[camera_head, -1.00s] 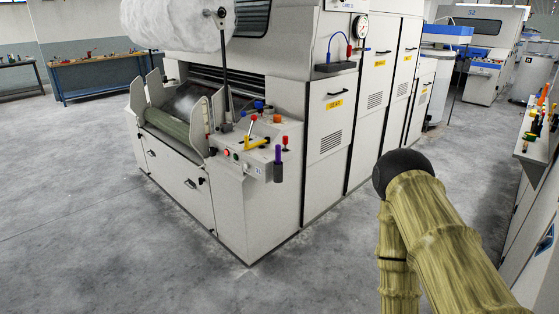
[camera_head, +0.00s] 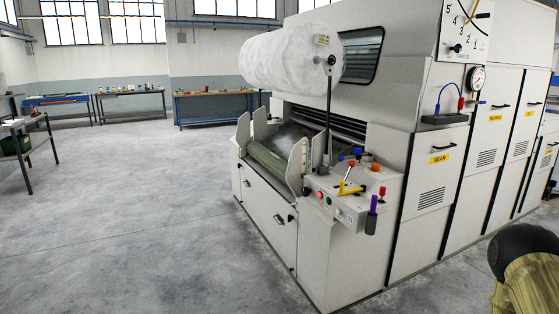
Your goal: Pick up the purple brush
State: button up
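A purple handle (camera_head: 374,204), which looks like the purple brush, stands upright at the front right corner of the machine's control ledge. Its lower end is in a dark cup-like holder (camera_head: 371,224), so any bristles are hidden. Part of my arm shows at the lower right edge, well apart from the brush. My gripper is not in view.
The white carding machine (camera_head: 425,213) fills the right half. A white fibre roll (camera_head: 290,55) hangs above. Open grey floor (camera_head: 140,220) lies at left; workbenches (camera_head: 212,108) stand behind.

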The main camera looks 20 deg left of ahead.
aim_at(373, 204)
jog(key=z, duration=1)
jog(key=i, duration=2.45)
jog(key=u, duration=2.4)
